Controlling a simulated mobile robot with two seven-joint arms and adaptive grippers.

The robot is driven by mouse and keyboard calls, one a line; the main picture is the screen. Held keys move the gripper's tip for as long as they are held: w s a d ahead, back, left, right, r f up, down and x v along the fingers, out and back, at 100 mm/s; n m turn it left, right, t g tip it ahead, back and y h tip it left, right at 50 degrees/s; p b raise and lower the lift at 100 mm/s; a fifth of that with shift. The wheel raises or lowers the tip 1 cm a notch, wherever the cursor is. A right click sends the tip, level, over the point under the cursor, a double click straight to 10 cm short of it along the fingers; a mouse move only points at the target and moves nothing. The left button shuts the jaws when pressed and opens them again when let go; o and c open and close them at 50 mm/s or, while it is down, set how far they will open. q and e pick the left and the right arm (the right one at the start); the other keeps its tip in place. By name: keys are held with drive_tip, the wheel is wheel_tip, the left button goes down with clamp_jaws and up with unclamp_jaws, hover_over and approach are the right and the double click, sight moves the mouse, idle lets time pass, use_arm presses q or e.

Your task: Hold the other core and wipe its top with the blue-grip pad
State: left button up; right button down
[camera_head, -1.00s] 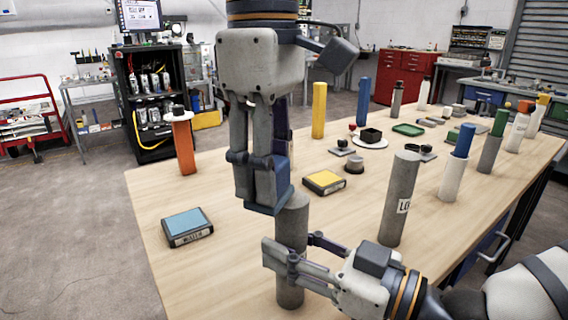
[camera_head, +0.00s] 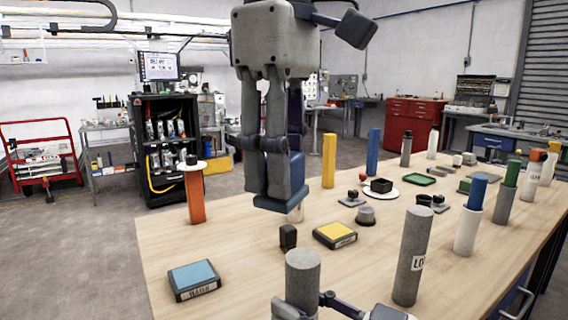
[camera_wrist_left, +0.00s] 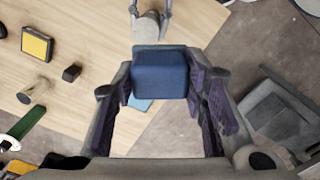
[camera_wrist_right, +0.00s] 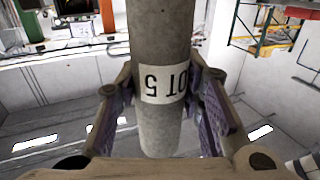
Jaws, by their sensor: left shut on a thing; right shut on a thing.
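My left gripper (camera_head: 278,188) is shut on the blue-grip pad (camera_head: 297,172), whose flat base faces down. It hangs above the table, apart from the grey core (camera_head: 303,275). The blue grip (camera_wrist_left: 160,75) fills the space between the fingers in the left wrist view. My right gripper (camera_wrist_right: 162,108) is shut around the side of that upright core, whose "LOT 5" label (camera_wrist_right: 163,85) appears upside down. The core's bare round top (camera_wrist_left: 150,25) shows in the left wrist view. A second grey core (camera_head: 412,255) stands upright at the right on the table.
A blue pad box (camera_head: 193,280) lies at the front left. A yellow pad box (camera_head: 335,235) and a small black block (camera_head: 288,237) are behind the held core. Coloured cylinders and small parts stand along the back and right. The table (camera_head: 230,240) is bare at centre left.

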idle(0.3)
drive_tip(key=c, duration=1)
unclamp_jaws()
